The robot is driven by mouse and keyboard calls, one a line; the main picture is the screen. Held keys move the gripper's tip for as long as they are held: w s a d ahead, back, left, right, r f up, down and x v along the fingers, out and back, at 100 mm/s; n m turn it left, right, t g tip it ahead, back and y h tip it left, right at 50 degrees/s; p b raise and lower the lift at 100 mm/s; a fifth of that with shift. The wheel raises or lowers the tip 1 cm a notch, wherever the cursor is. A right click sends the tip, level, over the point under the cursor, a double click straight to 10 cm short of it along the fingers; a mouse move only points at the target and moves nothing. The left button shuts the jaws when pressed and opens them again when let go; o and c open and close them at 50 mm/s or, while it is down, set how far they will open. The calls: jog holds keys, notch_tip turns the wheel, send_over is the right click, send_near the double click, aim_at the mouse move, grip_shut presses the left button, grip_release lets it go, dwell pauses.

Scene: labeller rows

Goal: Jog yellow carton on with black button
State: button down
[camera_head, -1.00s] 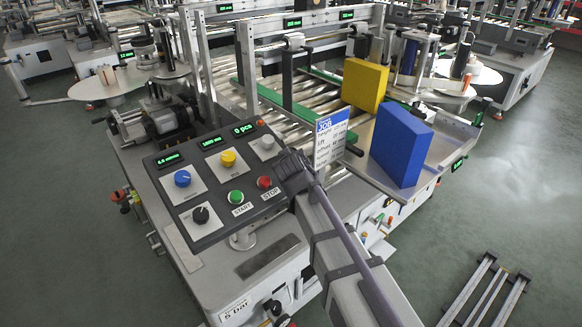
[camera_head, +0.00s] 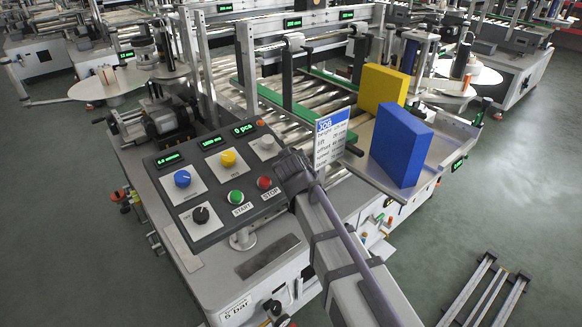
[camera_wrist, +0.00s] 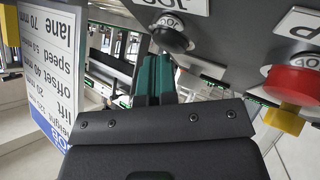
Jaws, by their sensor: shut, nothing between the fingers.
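The yellow carton (camera_head: 382,88) stands upright on the line in the head view, behind the blue carton (camera_head: 401,150), which partly covers it. My gripper (camera_head: 296,168) is over the right end of the control panel, just right of the red STOP button (camera_head: 264,183). In the wrist view, the teal fingers of my gripper (camera_wrist: 155,75) are shut and empty. The black button (camera_wrist: 170,40), with a JOG label, shows just beyond the fingertips; I cannot tell whether they touch it. My gripper hides this button in the head view.
The panel also carries a green START button (camera_head: 235,197), a yellow button (camera_head: 228,159), a blue knob (camera_head: 182,178) and a black knob (camera_head: 200,215). A white job sign (camera_head: 331,137) stands close beside my gripper. A metal rack (camera_head: 485,290) lies on the floor.

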jog(key=shift+r, duration=0.15)
dwell(0.8)
jog(key=shift+s+d+r+p, duration=0.15)
jog(key=shift+r+p, duration=0.25)
jog(key=shift+p, duration=0.05)
jog(key=shift+s+d+r+p, duration=0.1)
jog(key=shift+r+p, duration=0.25)
jog(key=shift+p, duration=0.1)
jog(key=r+p, duration=0.3)
jog(key=s+d+r+p, duration=0.1)
jog(key=shift+s+r+p, duration=0.1)
jog(key=shift+r+p, duration=0.25)
jog(key=shift+d+f, duration=0.1)
dwell(1.0)
jog(key=s+d+f+m+g, duration=0.2)
jog(key=s+d+g, duration=0.2)
jog(key=s+d, duration=0.2)
jog(key=s+d+f+m+g, duration=0.2)
jog(key=s+d+f+g, duration=0.1)
jog(key=s+d, duration=0.4)
jog(key=s+d+f+m+g+h, duration=0.1)
jog(key=s+d+g, duration=0.4)
jog(key=s, duration=0.5)
notch_tip(320, 180, down, 2)
jog(key=shift+s+d+f+m, duration=0.1)
jog(key=shift+s+d+m, duration=0.15)
jog(key=shift+d+m, duration=0.7)
